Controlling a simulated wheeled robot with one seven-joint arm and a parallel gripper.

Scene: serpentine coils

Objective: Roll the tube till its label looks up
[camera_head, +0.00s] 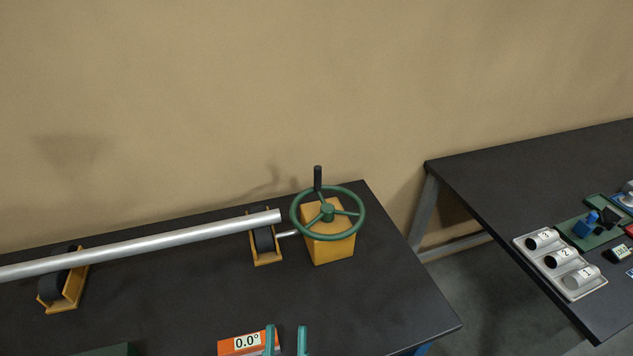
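A long silver tube (150,240) lies across two roller stands, a left one (66,285) and a right one (264,245). Its left end runs out of view, and no label shows on the side I see. A green handwheel (328,213) with an upright black knob sits on a yellow box, joined to the right stand by a thin shaft. My gripper (286,340) shows at the bottom edge as two teal fingertips, apart with nothing seen between them. It is in front of the tube and wheel, touching neither.
An orange readout (240,343) showing 0.0° stands on the dark bench (400,310), partly behind my left fingertip. A dark green object is cut off at bottom left. A second table (480,175) at right holds a tray (573,290) of numbered cylinders and small parts.

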